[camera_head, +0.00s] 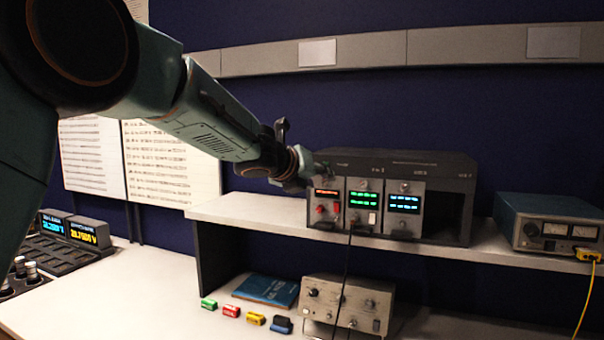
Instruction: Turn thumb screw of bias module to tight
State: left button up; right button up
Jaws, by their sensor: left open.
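A dark rack (455,172) stands on the white shelf and holds three plug-in modules side by side. The left module (326,212) has an orange display and red knobs, the middle module (362,216) a green display, the right module (403,224) a blue display. Their labels are too small to read, so I cannot tell which is the bias module. Round thumb screws show at the top of the middle (363,184) and right (404,187) modules. My left gripper (318,168) is open at the left module's upper edge, hiding its top; contact is unclear.
The rack's right bay is empty. A blue-cased meter (550,226) with a yellow cable stands at the shelf's right. A black cable hangs from the middle module. Below the shelf (262,214) are a grey instrument (347,305), a blue book (267,290) and several coloured blocks.

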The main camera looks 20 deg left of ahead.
pick_arm(q)
jog(key=v, duration=0.9)
jog(key=shift+s, duration=0.3)
